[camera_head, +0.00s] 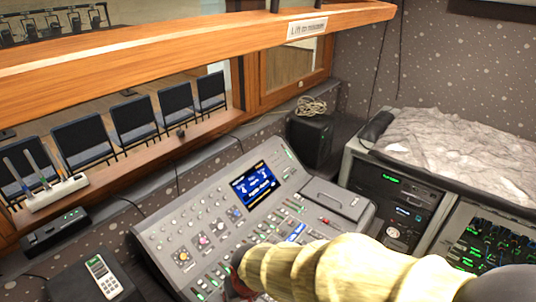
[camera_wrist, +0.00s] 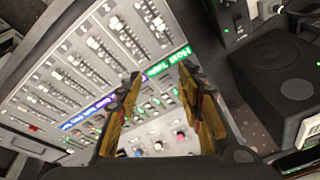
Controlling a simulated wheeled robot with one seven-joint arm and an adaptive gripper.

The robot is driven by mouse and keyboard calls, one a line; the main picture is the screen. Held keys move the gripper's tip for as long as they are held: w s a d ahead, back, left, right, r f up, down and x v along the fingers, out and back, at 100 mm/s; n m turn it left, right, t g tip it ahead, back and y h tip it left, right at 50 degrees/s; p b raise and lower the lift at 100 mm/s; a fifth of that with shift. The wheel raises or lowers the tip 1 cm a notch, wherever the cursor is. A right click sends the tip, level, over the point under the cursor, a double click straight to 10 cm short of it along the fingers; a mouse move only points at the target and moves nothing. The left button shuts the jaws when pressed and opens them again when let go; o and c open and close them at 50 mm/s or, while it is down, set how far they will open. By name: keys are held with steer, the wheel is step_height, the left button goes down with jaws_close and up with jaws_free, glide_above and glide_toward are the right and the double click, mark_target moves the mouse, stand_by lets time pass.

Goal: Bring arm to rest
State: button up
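My gripper (camera_wrist: 160,105) shows in the wrist view with its two fingers spread apart and nothing between them. It is over the grey lighting console (camera_wrist: 50,82), above the area by the coloured label strips and small buttons. In the head view my arm comes in from the lower right and reaches across the front of the console (camera_head: 160,235). My gripper's end is low in the head view, and its fingertips cannot be made out there. The arm hides part of the console's front and its lower faders. The console's blue screen (camera_head: 254,184) is lit.
A rack (camera_head: 395,205) with lit equipment and a crumpled grey cover (camera_head: 460,150) stands at the right. A black speaker (camera_head: 308,138) is behind the console. A phone handset (camera_head: 103,276) lies at the lower left.

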steer(key=s+d+r+m+t+b, duration=0.1)
steer(key=s+d+r, duration=0.1)
steer(key=d+r, duration=0.3)
steer(key=s+d+r+m+t+h+b, duration=0.1)
steer(key=d+r, duration=0.4)
steer(key=d, duration=0.7)
steer(key=s+d+r+m+t+b, duration=0.1)
steer(key=s+d+r+m+b, duration=0.1)
steer(key=s+d+r, duration=0.3)
steer(key=d+r, duration=0.1)
steer(key=d, duration=0.3)
steer(key=shift+s+d+t+h, duration=0.25)
steer(key=shift+t+h, duration=0.05)
steer(key=shift+h, duration=0.1)
stand_by(1.2)
